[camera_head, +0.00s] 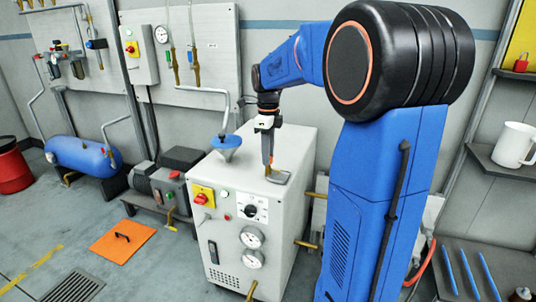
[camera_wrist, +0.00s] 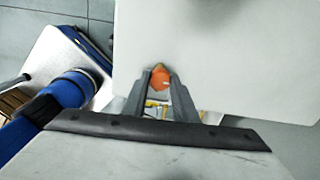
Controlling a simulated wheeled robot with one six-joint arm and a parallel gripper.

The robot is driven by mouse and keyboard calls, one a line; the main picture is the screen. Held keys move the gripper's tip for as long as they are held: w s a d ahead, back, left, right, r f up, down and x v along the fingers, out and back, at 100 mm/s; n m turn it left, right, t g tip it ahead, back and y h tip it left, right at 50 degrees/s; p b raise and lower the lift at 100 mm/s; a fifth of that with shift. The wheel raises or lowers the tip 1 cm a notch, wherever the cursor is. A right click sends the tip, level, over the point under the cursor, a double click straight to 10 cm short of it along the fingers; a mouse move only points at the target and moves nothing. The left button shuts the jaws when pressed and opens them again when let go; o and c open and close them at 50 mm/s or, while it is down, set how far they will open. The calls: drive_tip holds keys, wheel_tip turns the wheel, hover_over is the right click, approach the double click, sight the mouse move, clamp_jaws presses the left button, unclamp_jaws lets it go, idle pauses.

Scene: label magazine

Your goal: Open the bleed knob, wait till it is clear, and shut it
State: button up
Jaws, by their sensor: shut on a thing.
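The bleed knob, orange-red (camera_wrist: 160,77), shows between the two grey fingers in the wrist view. My gripper (camera_wrist: 160,92) is shut on it from both sides. In the head view my gripper (camera_head: 268,168) points straight down at a small grey plate (camera_head: 283,178) on top of the white cabinet (camera_head: 303,150); the fingers mostly hide the knob there. A bit of brass shows beside the fingertips. No fluid from the bleed is visible, so I cannot tell whether it runs clear.
A blue funnel (camera_head: 226,142) stands on the cabinet top left of my gripper. Gauges (camera_head: 252,238), a dial and a red-on-yellow switch (camera_head: 203,195) are on its front. Shelves with a white jug (camera_head: 514,145) stand at the right. An orange mat (camera_head: 124,241) lies on the floor.

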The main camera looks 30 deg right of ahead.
drive_tip(key=n, duration=1.1)
drive_tip(key=shift+n, duration=0.3)
drive_tip(key=n, duration=0.3)
drive_tip(key=shift+n, duration=0.4)
drive_tip(key=n, duration=1.3)
drive_tip(key=shift+n, duration=0.3)
drive_tip(key=o, duration=1.1)
